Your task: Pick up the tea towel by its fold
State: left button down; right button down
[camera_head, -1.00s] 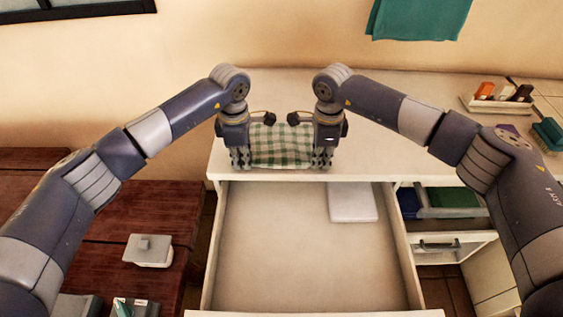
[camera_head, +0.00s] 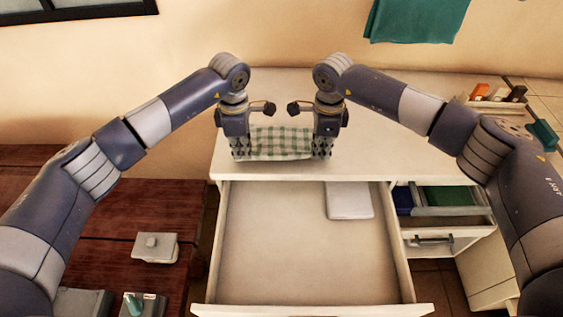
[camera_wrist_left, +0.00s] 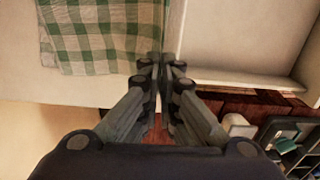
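The tea towel (camera_head: 281,143) is green and white checked cloth, stretched between my two grippers above the front of the white counter. It also shows at the upper left of the left wrist view (camera_wrist_left: 95,35). My left gripper (camera_head: 241,153) is at its left end; in the left wrist view its fingers (camera_wrist_left: 161,62) are drawn close together at the towel's edge. My right gripper (camera_head: 321,153) is at the right end, its fingers against the cloth. The fingertips partly hide both ends of the towel.
A smaller open drawer (camera_head: 440,243) is at the right. A teal towel (camera_head: 418,18) hangs on the wall. A dark wooden bench (camera_head: 150,215) stands at left.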

pick_arm(q)
jog(key=shift+r, duration=0.1)
pick_arm(e)
jog(key=shift+r, duration=0.15)
